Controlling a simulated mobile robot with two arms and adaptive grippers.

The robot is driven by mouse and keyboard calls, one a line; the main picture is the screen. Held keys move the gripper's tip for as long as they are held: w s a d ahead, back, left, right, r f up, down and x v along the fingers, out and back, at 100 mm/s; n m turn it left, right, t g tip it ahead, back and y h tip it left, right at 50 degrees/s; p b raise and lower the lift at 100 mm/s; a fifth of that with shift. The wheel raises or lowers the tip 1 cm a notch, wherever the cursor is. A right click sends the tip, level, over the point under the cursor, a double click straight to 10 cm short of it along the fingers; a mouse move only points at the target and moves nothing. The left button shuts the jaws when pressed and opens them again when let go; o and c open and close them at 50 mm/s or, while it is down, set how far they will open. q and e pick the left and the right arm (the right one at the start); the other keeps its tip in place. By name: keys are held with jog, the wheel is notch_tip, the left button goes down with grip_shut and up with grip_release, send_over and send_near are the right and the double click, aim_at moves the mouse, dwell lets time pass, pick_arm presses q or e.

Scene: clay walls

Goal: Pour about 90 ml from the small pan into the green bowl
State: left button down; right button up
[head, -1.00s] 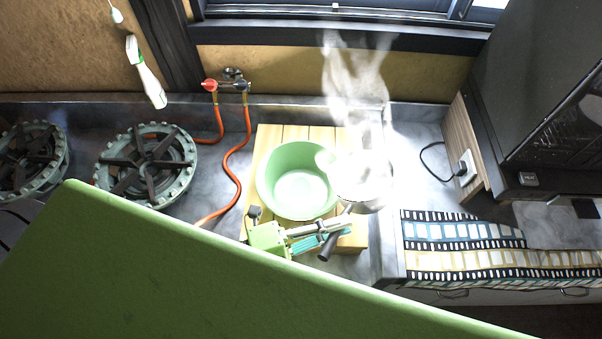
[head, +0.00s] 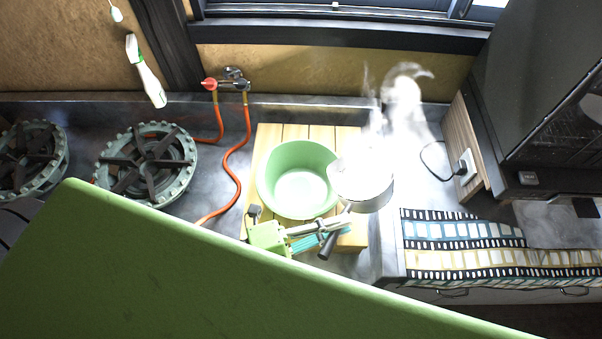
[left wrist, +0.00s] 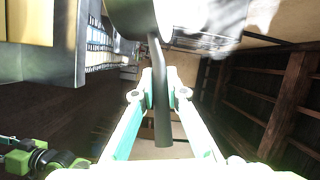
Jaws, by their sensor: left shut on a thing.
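The green bowl (head: 300,187) stands on a wooden board in the head view, and the inside that shows looks empty. The small pan (head: 366,190) is a grey metal pan just right of the bowl, at its rim, with steam above it. I cannot tell whether it touches the bowl. Its dark handle (head: 328,247) points down toward the front. My left gripper (head: 334,229) is shut on that handle. In the left wrist view the two fingers (left wrist: 160,95) close around the handle, and the pan's underside shows at the top.
The wooden board (head: 268,150) lies under the bowl. Gas burners (head: 147,163) and a red hose (head: 238,165) are at the left. A patterned cloth (head: 465,245) and a dark appliance (head: 535,90) are at the right. My large green body part covers the lower left.

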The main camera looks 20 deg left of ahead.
pick_arm(q)
jog(key=shift+r, duration=0.1)
jog(key=shift+d+p, duration=0.25)
jog(key=shift+p, duration=0.35)
jog(key=d+f+m+y, duration=0.1)
jog(key=d, duration=0.1)
jog(key=d+f+m+g+y+p, duration=0.1)
jog(key=d, duration=0.1)
jog(key=shift+f, duration=0.2)
jog(key=shift+s+a+f+m+y, duration=0.1)
jog(key=shift+a+f+m+y, duration=0.1)
jog(key=shift+m+y, duration=0.15)
